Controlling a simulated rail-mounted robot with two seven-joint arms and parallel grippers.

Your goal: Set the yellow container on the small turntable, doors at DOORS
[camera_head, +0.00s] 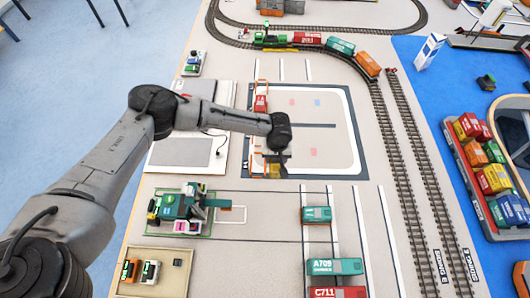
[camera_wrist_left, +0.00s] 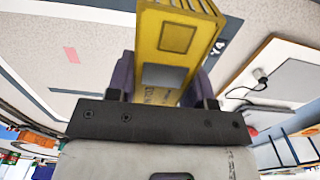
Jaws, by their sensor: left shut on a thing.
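My left gripper (camera_head: 276,160) is over the near left part of the dark pad with a white outline, its fingertips partly hidden by the wrist. In the left wrist view the purple fingers of my left gripper (camera_wrist_left: 163,82) are shut on the yellow container (camera_wrist_left: 178,38), one on each side. The container's ribbed side and a square panel show there. In the head view only a bit of yellow shows below the gripper. I cannot tell whether it touches the surface. I cannot make out the small turntable or the DOORS mark for certain. My right gripper is out of view.
A red vehicle (camera_head: 260,103) stands on the pad's far left. A green crane machine (camera_head: 180,206) and a teal container (camera_head: 316,215) are nearer. A train (camera_head: 310,39) and rails (camera_head: 420,180) lie beyond and right. A ship with several containers (camera_head: 480,165) is far right.

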